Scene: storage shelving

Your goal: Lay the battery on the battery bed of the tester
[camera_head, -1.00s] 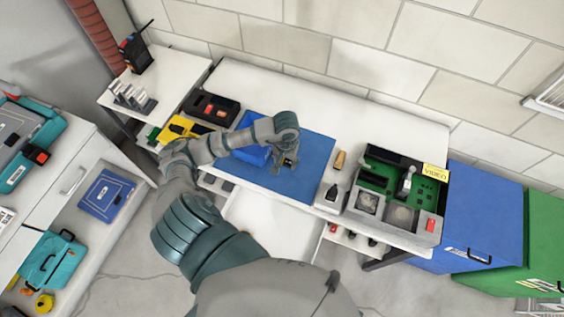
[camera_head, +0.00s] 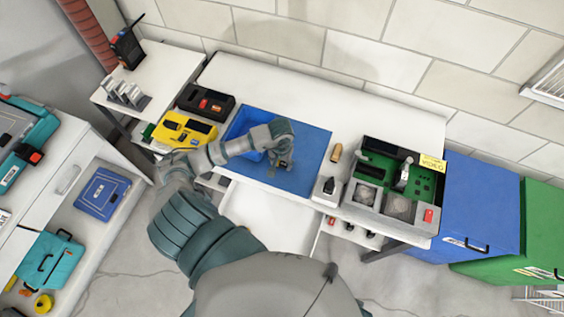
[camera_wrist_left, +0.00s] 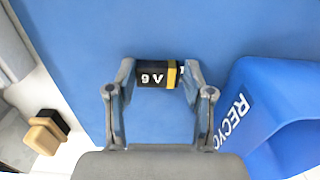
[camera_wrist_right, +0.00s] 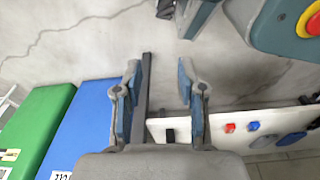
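The battery (camera_wrist_left: 155,75) is a small black block with white "9 V" lettering and a yellow end, lying on the blue mat (camera_head: 309,165). My left gripper (camera_wrist_left: 160,73) has a finger at either end of it. The fingers stand apart, and I see no firm grip. In the head view my left gripper (camera_head: 282,160) is over the mat and largely hides the battery. A yellow device (camera_head: 174,137) with dark recesses, possibly the tester, stands left of the mat; its bed is not clear. My right gripper (camera_wrist_right: 157,90) is open and empty, away from the mat.
A blue recycling bin (camera_wrist_left: 245,130) stands beside my left gripper. The white table behind the mat is clear.

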